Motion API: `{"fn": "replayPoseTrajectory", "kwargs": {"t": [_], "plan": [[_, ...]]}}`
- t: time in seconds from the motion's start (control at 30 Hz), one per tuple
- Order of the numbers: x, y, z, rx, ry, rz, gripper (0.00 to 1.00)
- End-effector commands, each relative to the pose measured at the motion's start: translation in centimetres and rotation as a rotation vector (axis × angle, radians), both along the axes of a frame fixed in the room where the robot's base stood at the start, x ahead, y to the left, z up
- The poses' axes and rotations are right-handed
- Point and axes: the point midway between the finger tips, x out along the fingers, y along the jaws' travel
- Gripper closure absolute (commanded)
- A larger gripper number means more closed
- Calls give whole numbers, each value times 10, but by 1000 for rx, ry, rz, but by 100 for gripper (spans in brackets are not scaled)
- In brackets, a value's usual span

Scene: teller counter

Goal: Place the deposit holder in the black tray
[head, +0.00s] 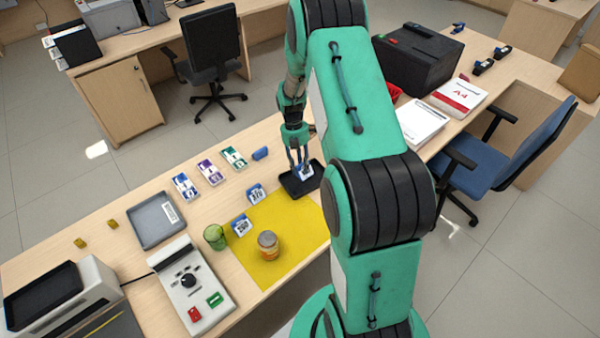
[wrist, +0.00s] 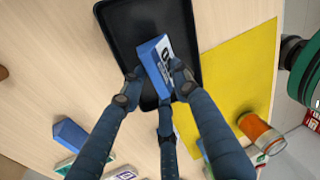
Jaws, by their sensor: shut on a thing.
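The deposit holder (wrist: 155,62), a blue wedge with a white printed face, is between my gripper's fingers; it also shows as a small white and blue piece in the head view (head: 304,172). My gripper (wrist: 156,82) is shut on it, with fingers at its sides. The black tray (wrist: 123,28) lies under the holder in the wrist view. In the head view the tray (head: 291,187) is beside the yellow mat's far corner, partly hidden by my arm. The holder is over the tray's inside; I cannot tell whether it touches the tray floor.
Several card holders (head: 210,172) and a blue block (head: 260,153) line the counter's far side. A grey tray (head: 155,220) lies left.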

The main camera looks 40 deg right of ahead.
Motion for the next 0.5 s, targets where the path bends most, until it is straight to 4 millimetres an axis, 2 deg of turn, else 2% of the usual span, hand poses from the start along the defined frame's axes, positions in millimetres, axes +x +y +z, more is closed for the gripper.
{"fn": "replayPoseTrajectory", "kwargs": {"t": [0.03,0.2,0.5], "plan": [[-3,1,-11,2,5,0,100],[-3,1,-30,3,4,0,100],[-2,1,-34,2,4,0,100]]}}
